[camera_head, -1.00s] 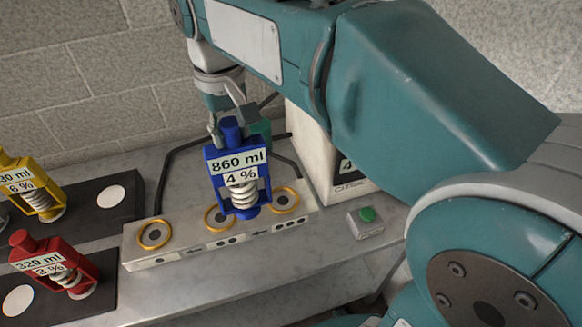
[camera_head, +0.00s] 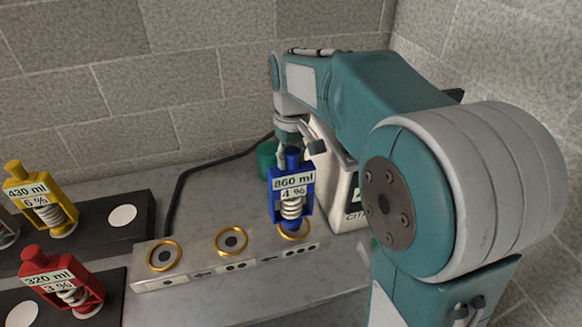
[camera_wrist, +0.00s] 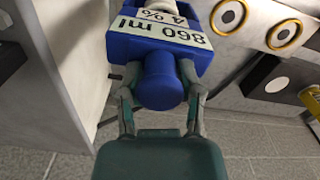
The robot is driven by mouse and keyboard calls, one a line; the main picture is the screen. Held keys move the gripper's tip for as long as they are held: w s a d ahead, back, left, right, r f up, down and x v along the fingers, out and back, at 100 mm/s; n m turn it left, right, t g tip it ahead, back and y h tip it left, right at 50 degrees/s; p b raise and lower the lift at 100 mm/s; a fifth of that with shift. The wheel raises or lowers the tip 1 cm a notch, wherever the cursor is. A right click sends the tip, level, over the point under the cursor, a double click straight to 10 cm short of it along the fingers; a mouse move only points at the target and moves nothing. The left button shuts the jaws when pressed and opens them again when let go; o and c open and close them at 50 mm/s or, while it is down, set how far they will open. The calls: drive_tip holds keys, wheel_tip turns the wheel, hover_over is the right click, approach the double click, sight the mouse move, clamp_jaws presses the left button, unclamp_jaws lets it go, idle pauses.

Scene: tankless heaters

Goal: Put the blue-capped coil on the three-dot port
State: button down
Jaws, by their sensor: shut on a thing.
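The blue-capped coil (camera_head: 292,195), labelled 860 ml and 4 %, is upright at the right-hand ring of the pale port block (camera_head: 205,270). That ring is the three-dot port (camera_head: 294,233), with its dots on the front face. The coil's lower end covers part of the ring; I cannot tell whether it touches. My gripper (camera_head: 290,150) is shut on the coil's blue top. In the wrist view the fingers (camera_wrist: 162,100) hold the round blue cap (camera_wrist: 160,80) from both sides. The middle port (camera_head: 231,241) and left port (camera_head: 164,254) are empty.
A yellow coil (camera_head: 40,205) and a red coil (camera_head: 62,285) stand on dark trays (camera_head: 100,195) at the left. A white box (camera_head: 340,195) stands close behind the right end of the block. A green container (camera_head: 267,160) is behind my gripper.

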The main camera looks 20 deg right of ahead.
sight(297, 167)
drive_tip(key=f, duration=0.1)
drive_tip(key=d+f, duration=0.1)
drive_tip(key=f, duration=0.1)
drive_tip(key=shift+d, duration=0.2)
drive_tip(key=shift+a+f, duration=0.1)
drive_tip(key=shift+a, duration=0.3)
drive_tip(key=shift+c, duration=1.3)
unclamp_jaws()
drive_tip(key=shift+d, duration=0.15)
wheel_tip(297, 167, up, 12)
drive_tip(key=s+f+m+t, duration=0.1)
drive_tip(key=s+f, duration=0.3)
drive_tip(key=s, duration=0.6)
drive_tip(key=s+f+m+t, duration=0.2)
drive_tip(key=s+f+t, duration=0.2)
drive_tip(key=s, duration=0.7)
drive_tip(key=shift+t, duration=0.3)
